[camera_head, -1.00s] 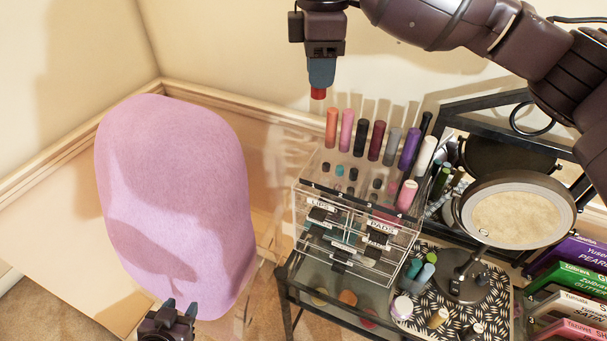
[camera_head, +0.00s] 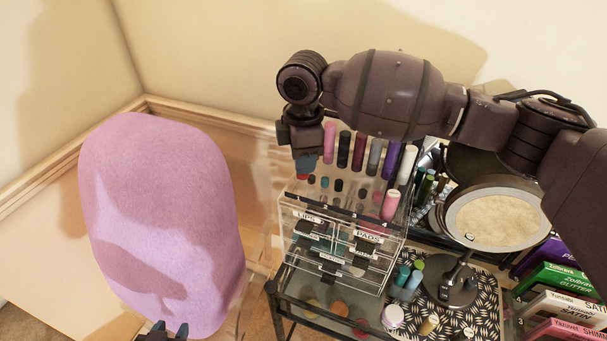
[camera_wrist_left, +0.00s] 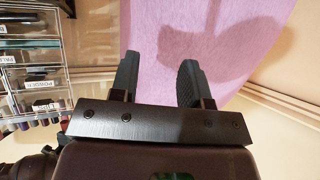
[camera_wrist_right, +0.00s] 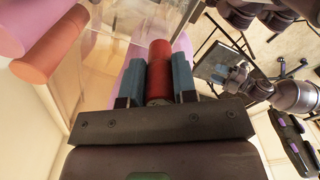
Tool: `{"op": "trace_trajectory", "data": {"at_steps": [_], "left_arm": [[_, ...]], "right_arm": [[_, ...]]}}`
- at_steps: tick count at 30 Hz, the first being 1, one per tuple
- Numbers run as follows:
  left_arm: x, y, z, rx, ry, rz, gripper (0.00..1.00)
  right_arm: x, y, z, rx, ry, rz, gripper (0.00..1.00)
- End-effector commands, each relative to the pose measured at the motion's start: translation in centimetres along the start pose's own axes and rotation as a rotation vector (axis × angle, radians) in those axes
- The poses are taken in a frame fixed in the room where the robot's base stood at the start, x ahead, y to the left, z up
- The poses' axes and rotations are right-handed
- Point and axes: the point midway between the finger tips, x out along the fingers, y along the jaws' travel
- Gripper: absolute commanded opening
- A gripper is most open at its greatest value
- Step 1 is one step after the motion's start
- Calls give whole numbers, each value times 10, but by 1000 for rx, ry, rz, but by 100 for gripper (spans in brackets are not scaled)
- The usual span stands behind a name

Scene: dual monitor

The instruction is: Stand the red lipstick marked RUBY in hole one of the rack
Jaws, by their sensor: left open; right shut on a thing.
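My right gripper (camera_head: 305,162) is shut on a red lipstick (camera_head: 302,177). It holds it low at the left edge of the clear rack (camera_head: 352,205), beside the standing tubes. In the right wrist view the red lipstick (camera_wrist_right: 159,68) sits between the two blue-grey fingers. I cannot read any marking on it. Whether its lower end touches the rack is unclear. The rack's holes near the gripper are partly hidden by the arm. My left gripper (camera_head: 170,328) is open and empty at the bottom edge, by the pink chair back; its fingers (camera_wrist_left: 157,80) show apart.
Several tubes, such as a pink one (camera_head: 329,142), stand in the rack's back row; an orange one (camera_wrist_right: 55,47) shows in the right wrist view. A round mirror (camera_head: 495,222) stands right of the rack. The pink chair back (camera_head: 160,225) fills the left.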

Motion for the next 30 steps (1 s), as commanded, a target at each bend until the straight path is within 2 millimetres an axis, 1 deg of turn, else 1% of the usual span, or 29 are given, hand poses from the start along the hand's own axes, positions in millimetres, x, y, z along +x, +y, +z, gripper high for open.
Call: {"op": "trace_trajectory", "data": {"at_steps": [7,15,27,28,30], "left_arm": [[1,0,-1,1,2,0,43],[1,0,-3,1,4,1,43],[0,0,-4,1,3,1,43],[0,0,-4,1,3,1,43],[0,0,-3,1,3,1,43]], "right_arm": [[15,0,0,1,1,-2,4],[48,0,0,1,1,-2,4],[52,0,0,1,1,0,4],[52,0,0,1,1,1,29],[52,0,0,1,0,1,40]]}}
